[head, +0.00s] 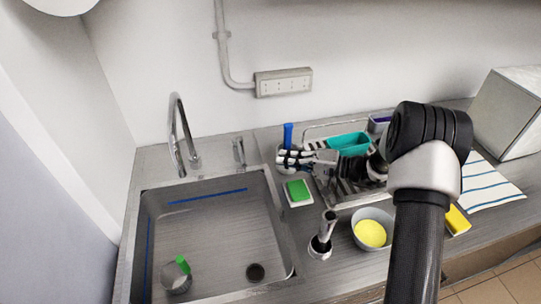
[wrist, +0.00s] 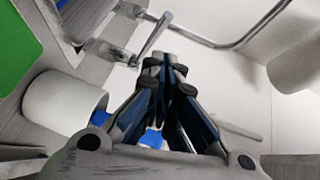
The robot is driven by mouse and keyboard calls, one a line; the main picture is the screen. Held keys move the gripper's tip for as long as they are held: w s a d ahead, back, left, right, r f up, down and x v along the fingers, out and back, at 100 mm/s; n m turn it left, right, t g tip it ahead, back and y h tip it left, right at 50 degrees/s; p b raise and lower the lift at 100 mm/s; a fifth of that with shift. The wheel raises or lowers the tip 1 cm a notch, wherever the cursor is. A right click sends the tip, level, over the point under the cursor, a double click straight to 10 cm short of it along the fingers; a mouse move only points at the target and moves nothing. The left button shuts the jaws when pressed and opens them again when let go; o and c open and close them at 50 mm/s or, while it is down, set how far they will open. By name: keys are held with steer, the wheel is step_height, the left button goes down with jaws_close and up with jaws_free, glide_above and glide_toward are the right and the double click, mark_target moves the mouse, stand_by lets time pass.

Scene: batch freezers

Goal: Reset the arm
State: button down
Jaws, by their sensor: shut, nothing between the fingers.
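My gripper (head: 283,158) is in the middle of the head view, at the end of my black and white arm that comes in from the right. It points left, above the counter between the sink (head: 279,205) and the dish rack (head: 345,203). In the wrist view its dark fingers (wrist: 166,62) come together at the tips, shut and empty. A blue-handled item (head: 288,134) stands right behind the gripper in the head view. Whether they touch cannot be told. The arm hides part of the rack.
A green sponge (head: 298,190) lies on a white dish below the gripper. A tap (head: 180,135) stands behind the sink. A teal container (head: 348,143) is at the rack. A bowl (head: 371,214) with yellow contents and a striped towel (head: 488,187) are to the right.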

steer(key=v, duration=0.4)
steer(key=shift+s+a, duration=0.15)
steer(key=shift+s, duration=0.25)
